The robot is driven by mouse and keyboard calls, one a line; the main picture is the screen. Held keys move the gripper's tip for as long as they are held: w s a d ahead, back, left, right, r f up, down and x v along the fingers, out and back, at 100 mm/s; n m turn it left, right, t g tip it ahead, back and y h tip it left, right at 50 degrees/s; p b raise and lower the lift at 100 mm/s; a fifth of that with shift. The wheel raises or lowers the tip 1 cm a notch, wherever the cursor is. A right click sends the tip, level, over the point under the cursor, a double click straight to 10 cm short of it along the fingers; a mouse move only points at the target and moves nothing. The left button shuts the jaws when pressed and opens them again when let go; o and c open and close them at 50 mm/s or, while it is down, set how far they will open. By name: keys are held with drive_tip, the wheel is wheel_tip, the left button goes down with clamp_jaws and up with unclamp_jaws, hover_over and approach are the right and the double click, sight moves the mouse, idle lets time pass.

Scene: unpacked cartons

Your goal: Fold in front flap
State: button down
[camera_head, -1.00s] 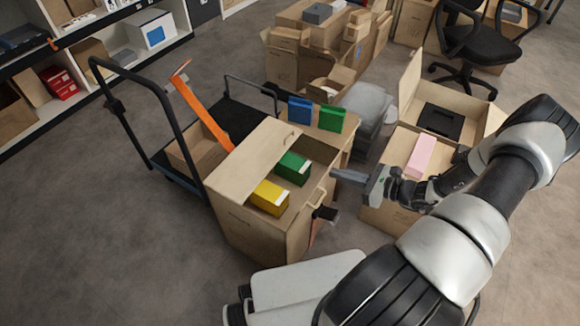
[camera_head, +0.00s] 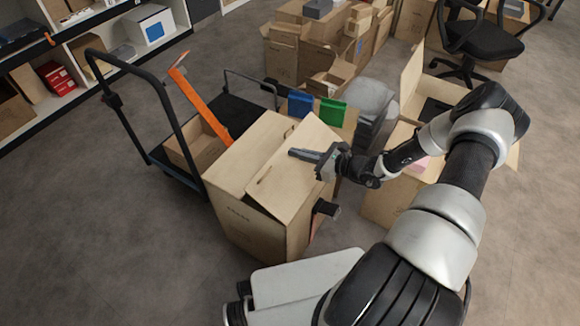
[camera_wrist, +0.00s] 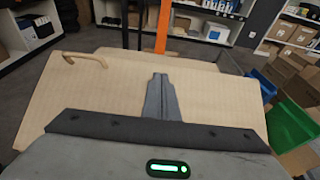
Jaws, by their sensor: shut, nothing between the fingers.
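The carton (camera_head: 237,228) stands in the middle of the head view, beside the cart. Its near-right flap (camera_head: 296,172) now lies folded inward over the opening, tilted, with a raised lower edge and a dark gap under it. Another flap (camera_head: 240,150) lies over the left part of the opening. My gripper (camera_head: 292,153) is shut and empty, over the upper right part of the tilted flap. In the wrist view the shut fingers (camera_wrist: 160,98) lie against or just above a broad cardboard flap (camera_wrist: 100,105) with a handle cut-out; contact is unclear. The carton's contents are hidden.
A black platform cart (camera_head: 185,165) with an orange strip stands left. Blue (camera_head: 300,103) and green (camera_head: 332,112) boxes stand behind the carton. An open carton (camera_head: 385,205) is at right, partly behind my arm. Floor at left is clear.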

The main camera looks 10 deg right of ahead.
sight(291, 161)
drive_tip(key=f, duration=0.1)
drive_tip(key=w+a+f, duration=0.1)
drive_tip(key=f, duration=0.1)
drive_tip(key=w+a+f, duration=0.1)
drive_tip(key=f, duration=0.1)
drive_tip(key=shift+f, duration=0.25)
wheel_tip(291, 161, up, 11)
drive_tip(key=p, duration=0.8)
drive_tip(key=shift+s+d+r, duration=0.1)
